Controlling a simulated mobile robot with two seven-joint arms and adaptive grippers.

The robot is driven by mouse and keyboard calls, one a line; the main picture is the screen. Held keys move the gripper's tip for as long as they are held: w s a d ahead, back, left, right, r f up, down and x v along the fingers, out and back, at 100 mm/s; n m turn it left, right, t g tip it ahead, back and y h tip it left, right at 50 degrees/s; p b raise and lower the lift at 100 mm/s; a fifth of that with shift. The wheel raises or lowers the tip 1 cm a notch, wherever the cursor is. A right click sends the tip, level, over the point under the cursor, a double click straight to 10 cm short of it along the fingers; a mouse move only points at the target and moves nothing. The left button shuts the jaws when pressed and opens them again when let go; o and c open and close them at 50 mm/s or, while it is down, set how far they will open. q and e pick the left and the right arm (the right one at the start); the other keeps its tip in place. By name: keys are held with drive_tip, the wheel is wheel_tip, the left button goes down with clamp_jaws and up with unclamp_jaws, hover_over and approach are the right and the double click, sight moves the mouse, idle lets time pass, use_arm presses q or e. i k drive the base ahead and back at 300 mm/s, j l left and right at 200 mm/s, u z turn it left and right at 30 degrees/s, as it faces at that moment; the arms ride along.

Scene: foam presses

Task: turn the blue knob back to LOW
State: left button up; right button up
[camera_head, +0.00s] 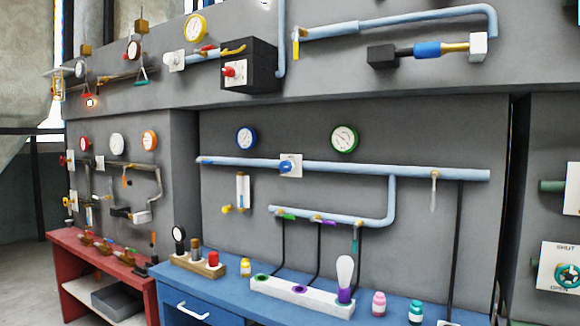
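The blue knob (287,166) sits on a white square plate (297,158) on the long light-blue horizontal pipe (400,170) of the grey wall panel. Its plate markings and pointer are too small to read, so I cannot tell its setting. A blue-rimmed gauge (247,138) hangs above and left of the knob, and a green-rimmed gauge (344,139) above and right. Neither of my grippers shows in the head view, and nothing touches the knob.
A blue bench (210,286) stands below, with a white holder (305,292), a wooden block (197,264) and several small bottles. A black box with a red knob (236,71) juts out above. A red bench (85,248) is at left. The space before the knob looks clear.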

sight(285, 166)
drive_tip(key=i, duration=1)
